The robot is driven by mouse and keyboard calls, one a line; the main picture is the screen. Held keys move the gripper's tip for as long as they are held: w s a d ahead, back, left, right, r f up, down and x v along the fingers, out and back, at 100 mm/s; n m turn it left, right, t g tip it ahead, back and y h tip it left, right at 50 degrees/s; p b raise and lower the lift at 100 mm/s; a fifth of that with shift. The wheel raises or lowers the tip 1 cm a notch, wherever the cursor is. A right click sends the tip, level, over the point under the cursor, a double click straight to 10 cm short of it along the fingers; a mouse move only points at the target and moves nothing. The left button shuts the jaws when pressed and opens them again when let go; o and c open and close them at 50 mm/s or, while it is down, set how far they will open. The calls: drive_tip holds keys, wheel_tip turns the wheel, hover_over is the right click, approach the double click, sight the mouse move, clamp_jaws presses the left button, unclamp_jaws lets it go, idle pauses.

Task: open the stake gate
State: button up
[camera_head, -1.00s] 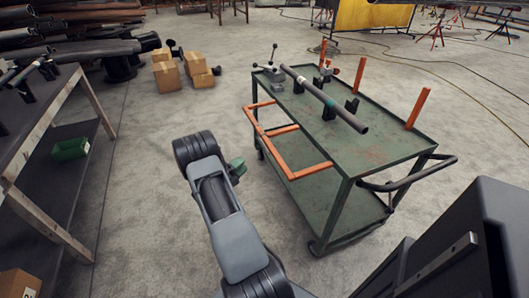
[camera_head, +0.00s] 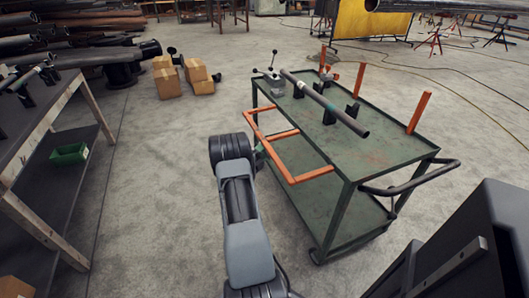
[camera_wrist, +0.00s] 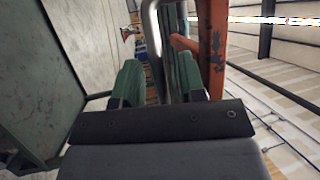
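The stake gate (camera_head: 273,156) appears to be the orange bar frame that juts out from the left long side of the green cart (camera_head: 385,150), about level with its top. My gripper (camera_head: 259,150) is at the outer left side of this frame, mostly hidden behind my wrist. In the wrist view my gripper (camera_wrist: 156,85) has its two green finger pads apart. A grey metal bar (camera_wrist: 153,45) runs through the gap between them; I cannot tell whether either pad touches it. An orange bar (camera_wrist: 205,45) shows just beside the right pad.
A dark pipe (camera_head: 325,103) lies on supports on the cart top, with a small vise-like clamp (camera_head: 274,84) at the far left corner. Orange stakes (camera_head: 418,112) stand along the far side. A workbench (camera_head: 50,130) is at left; open floor lies between.

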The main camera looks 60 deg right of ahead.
drive_tip(key=shift+d, duration=0.2)
drive_tip(key=shift+c, duration=0.3)
clamp_jaws()
drive_tip(key=shift+r, duration=0.1)
